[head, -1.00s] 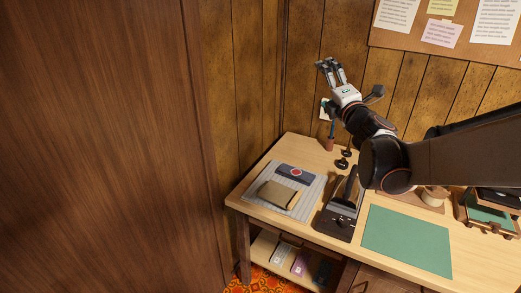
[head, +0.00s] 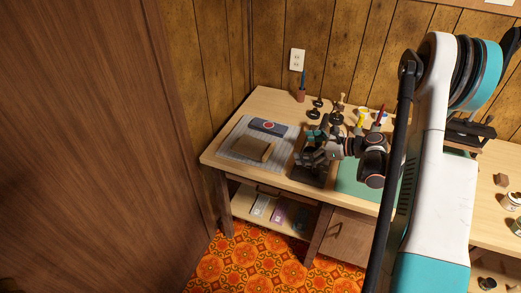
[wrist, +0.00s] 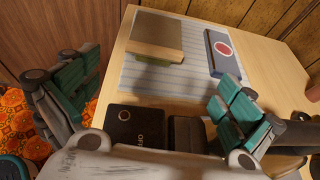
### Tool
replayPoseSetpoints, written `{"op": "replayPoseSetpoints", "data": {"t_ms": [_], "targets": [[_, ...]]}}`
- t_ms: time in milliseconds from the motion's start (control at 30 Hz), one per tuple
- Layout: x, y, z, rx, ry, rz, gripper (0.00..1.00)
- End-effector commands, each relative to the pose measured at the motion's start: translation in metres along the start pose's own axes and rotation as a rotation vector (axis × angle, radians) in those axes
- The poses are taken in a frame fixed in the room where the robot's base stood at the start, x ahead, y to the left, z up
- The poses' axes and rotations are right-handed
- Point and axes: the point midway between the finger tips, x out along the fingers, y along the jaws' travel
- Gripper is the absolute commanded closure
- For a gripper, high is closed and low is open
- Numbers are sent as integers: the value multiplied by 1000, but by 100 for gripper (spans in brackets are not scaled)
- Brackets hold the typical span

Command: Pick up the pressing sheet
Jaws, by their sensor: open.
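A grey striped sheet (head: 235,147) lies flat at the left end of the table, and in the wrist view (wrist: 141,82) it spreads ahead of my gripper. A brown block (head: 253,149) and a dark blue-grey case with a red disc (head: 268,126) lie on it. A plain green sheet (head: 347,183) lies farther right, partly hidden by my arm. I cannot tell for certain which is the pressing sheet. My gripper (head: 316,158) is open and empty above the dark device right of the striped sheet. Its teal fingers stand wide apart in the wrist view (wrist: 160,105).
The dark device (wrist: 137,124) sits under my gripper, between the two sheets. Small black stands (head: 315,108) and a reddish cup (head: 301,96) are behind. The wooden table (head: 218,152) has a lower shelf with several packets. A brown wooden panel (head: 90,140) rises at left.

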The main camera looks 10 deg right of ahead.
Motion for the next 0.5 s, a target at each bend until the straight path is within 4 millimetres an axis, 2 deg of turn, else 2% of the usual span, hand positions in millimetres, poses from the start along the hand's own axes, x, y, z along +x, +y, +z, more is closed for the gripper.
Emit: {"op": "replayPoseSetpoints", "data": {"t_ms": [167, 500], "targets": [[9, 3, -10, -15, 13, 16, 0], [70, 4, -11, -14, 12, 15, 0]]}}
